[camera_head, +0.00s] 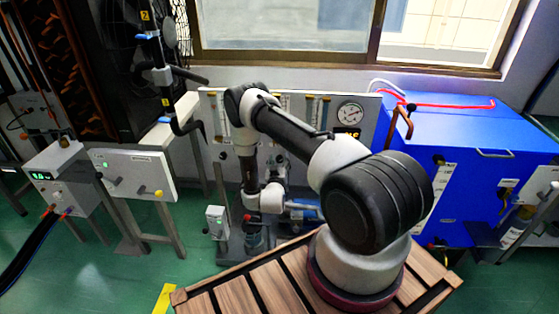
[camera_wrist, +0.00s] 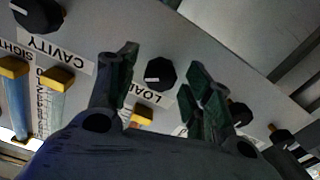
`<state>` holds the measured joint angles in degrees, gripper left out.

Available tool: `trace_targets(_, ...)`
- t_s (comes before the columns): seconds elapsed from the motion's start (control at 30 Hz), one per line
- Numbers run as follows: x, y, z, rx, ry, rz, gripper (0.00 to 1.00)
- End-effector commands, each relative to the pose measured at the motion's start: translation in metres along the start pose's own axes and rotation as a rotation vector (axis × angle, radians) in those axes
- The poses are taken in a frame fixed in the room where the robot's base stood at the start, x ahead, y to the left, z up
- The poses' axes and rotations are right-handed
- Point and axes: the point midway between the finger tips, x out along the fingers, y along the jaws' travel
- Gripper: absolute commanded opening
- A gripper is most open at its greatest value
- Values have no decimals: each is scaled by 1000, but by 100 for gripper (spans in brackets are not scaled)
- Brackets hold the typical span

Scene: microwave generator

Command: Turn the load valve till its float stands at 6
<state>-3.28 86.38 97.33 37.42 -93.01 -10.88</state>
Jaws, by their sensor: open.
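In the wrist view the load valve's knob (camera_wrist: 160,73) is a black, faceted knob with a white pointer line, on a grey panel with the LOAD label (camera_wrist: 146,92) beside it. The lettering appears upside down. My gripper (camera_wrist: 164,64) is open, with one dark finger on each side of the knob in the picture. I cannot tell whether either finger touches it. A brass-coloured fitting (camera_wrist: 143,114) shows below the label; the load tube and its float are hidden behind my gripper. In the head view the meter panel (camera_head: 368,142) stands behind my arm, its floats too small to read.
The CAVITY knob (camera_wrist: 36,12) is at the upper left in the wrist view, with tubes and a scale below it. Another black knob (camera_wrist: 239,113) is just right of my right finger. A blue cabinet (camera_head: 472,150) stands right of the panel in the head view.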

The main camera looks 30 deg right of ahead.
Motion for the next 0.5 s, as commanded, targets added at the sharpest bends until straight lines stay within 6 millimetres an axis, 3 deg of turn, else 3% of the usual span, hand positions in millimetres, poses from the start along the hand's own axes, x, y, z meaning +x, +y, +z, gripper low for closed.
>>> trace_targets(0.17,15,0,0,0,0,0,51)
trace_targets(0.43,17,0,0,0,-1,-1,51)
trace_targets(0.5,17,0,0,0,-1,-1,38)
